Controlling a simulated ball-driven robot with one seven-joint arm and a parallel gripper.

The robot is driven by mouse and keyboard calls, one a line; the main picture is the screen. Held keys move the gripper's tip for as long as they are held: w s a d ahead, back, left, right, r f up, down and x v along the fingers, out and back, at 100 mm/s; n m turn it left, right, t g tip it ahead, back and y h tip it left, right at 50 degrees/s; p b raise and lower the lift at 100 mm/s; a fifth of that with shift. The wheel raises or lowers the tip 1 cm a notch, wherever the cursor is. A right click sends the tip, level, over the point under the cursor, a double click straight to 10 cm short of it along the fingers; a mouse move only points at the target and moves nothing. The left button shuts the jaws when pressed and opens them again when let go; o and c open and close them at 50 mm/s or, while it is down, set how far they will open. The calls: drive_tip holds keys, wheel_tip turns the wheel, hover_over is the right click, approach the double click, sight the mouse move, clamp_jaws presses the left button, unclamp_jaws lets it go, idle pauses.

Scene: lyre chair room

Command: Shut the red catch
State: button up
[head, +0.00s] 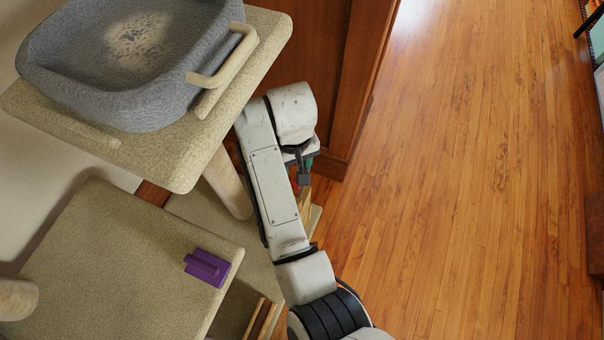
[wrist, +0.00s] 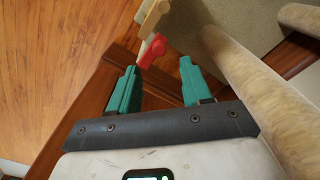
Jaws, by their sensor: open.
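The red catch (wrist: 152,50) shows in the wrist view just past my fingertips, nearer the left finger. It sits at the end of a pale wooden bar (wrist: 154,17). My gripper (wrist: 158,65) is open, with its two teal fingers apart and nothing between them. Whether the left fingertip touches the catch, I cannot tell. In the head view my gripper (head: 310,163) is mostly hidden behind my arm, and a small bit of red (head: 295,187) shows below it.
A grey basin (head: 120,105) stands on a beige upper platform (head: 190,160). A purple block (head: 208,267) lies on the lower platform (head: 130,270). A pale round post (wrist: 250,85) runs close to the right of my gripper. A brown wooden panel (head: 345,80) stands behind my arm. The floor (head: 460,180) at right is clear.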

wheel_tip(320, 180, down, 7)
drive_tip(key=b, duration=0.3)
drive_tip(key=shift+r, duration=0.15)
drive_tip(key=shift+d, duration=0.1)
clamp_jaws()
